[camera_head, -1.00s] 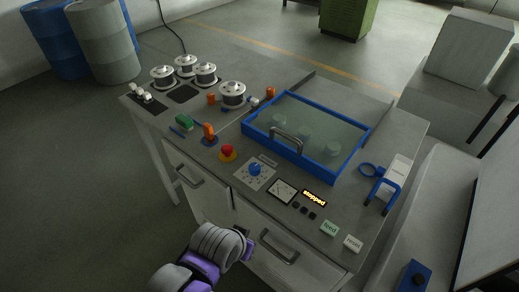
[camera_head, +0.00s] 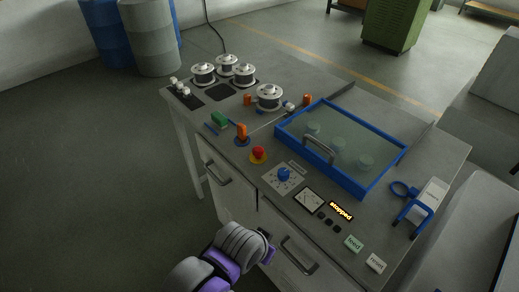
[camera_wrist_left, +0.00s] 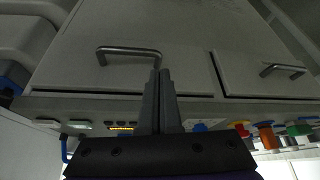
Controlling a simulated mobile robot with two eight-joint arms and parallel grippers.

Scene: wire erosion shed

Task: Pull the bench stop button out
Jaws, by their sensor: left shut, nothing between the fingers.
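The bench stop button (camera_head: 258,152) is a red mushroom head on a yellow base, on the front left part of the bench top. In the left wrist view the button (camera_wrist_left: 241,128) shows upside down, right of the fingers. My left gripper (camera_head: 270,252) is in front of the bench, below the top's front edge and near the drawers. Its fingers (camera_wrist_left: 160,95) are shut and empty, apart from the button. The arm hides part of the gripper in the head view. My right gripper is in neither view.
A blue dial (camera_head: 284,174), an orange handle (camera_head: 242,131) and a display reading "stopped" (camera_head: 341,211) are near the button. A blue-framed clear cover (camera_head: 376,186) lies behind. Drawer handles (camera_head: 299,255) stick out of the bench front. Floor at left is clear.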

